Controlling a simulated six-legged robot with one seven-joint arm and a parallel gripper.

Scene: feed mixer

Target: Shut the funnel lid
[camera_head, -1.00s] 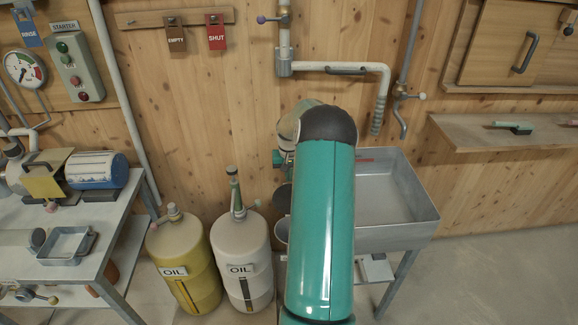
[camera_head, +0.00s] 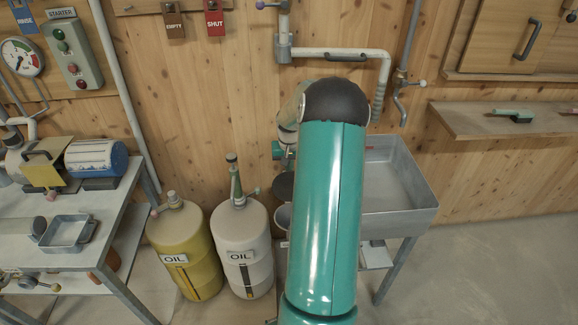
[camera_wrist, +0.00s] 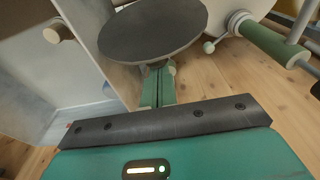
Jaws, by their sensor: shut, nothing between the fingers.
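A dark round disc, which looks like the funnel lid (camera_head: 283,186), shows left of my teal arm in the head view, tilted above a grey rounded rim that may be the funnel (camera_head: 283,217). My arm hides part of both. In the wrist view a dark disc, probably the same lid (camera_wrist: 150,28), fills the top middle. My gripper (camera_wrist: 158,70) is shut and empty, its green fingers reaching up to the disc's near edge. I cannot tell whether they touch it. The head view does not show the gripper clearly behind my arm.
A metal sink (camera_head: 400,190) stands right of my arm. A yellow oil drum (camera_head: 183,245) and a white oil drum (camera_head: 242,240) stand to the left. A steel table (camera_head: 75,260) is at far left. A green-handled valve (camera_wrist: 265,40) lies right of the disc.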

